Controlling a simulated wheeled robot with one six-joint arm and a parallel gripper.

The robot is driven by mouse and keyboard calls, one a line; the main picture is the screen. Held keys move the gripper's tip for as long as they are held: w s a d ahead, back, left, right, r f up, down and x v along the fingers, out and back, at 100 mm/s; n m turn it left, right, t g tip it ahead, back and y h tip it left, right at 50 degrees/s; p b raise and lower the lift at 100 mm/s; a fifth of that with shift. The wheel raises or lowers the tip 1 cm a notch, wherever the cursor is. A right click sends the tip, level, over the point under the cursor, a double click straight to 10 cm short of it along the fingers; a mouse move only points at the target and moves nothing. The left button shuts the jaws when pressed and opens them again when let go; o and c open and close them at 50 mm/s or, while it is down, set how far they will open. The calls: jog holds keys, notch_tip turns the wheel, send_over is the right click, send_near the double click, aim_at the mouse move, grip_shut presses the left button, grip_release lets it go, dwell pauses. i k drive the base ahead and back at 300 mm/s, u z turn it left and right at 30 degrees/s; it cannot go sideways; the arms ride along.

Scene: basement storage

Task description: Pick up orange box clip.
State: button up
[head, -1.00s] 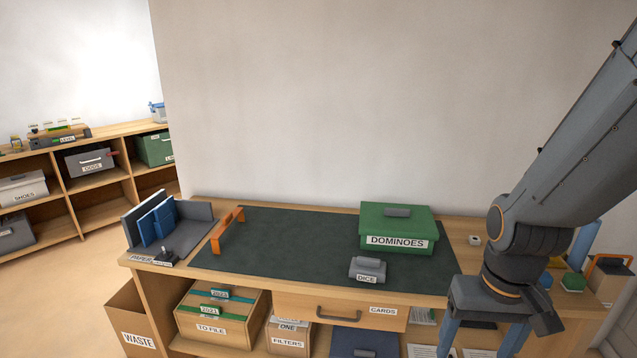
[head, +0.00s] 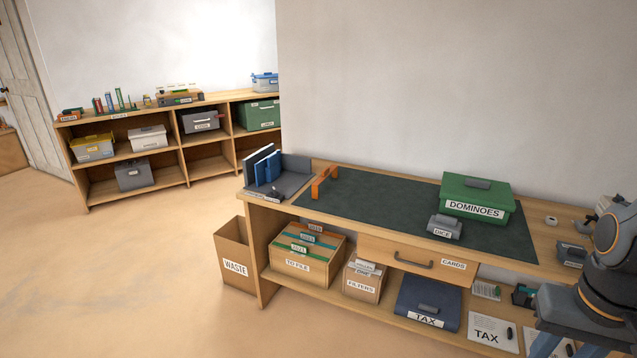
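An orange bracket-shaped piece (head: 325,181), which looks like the orange box clip, stands at the left end of the dark mat (head: 390,215) on the workbench. It stands upright with nothing on it, just right of the grey paper holder. My gripper (head: 568,347) is at the lower right edge of the head view, far from the orange piece. Its blue fingers are apart with nothing seen between them. The fingertips are cut off or nearly so by the frame's bottom edge.
A green DOMINOES box (head: 477,198) and a grey DICE box (head: 444,227) sit on the mat's right part. A grey paper holder (head: 292,181) with blue folders stands left. A WASTE bin (head: 234,255) stands by the bench's left end. Floor at left is clear.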

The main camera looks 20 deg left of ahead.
aim_at(332, 169)
jog(key=u, duration=0.6)
jog(key=i, duration=0.7)
jog(key=u, duration=1.05)
jog(key=i, duration=2.05)
jog(key=z, duration=0.55)
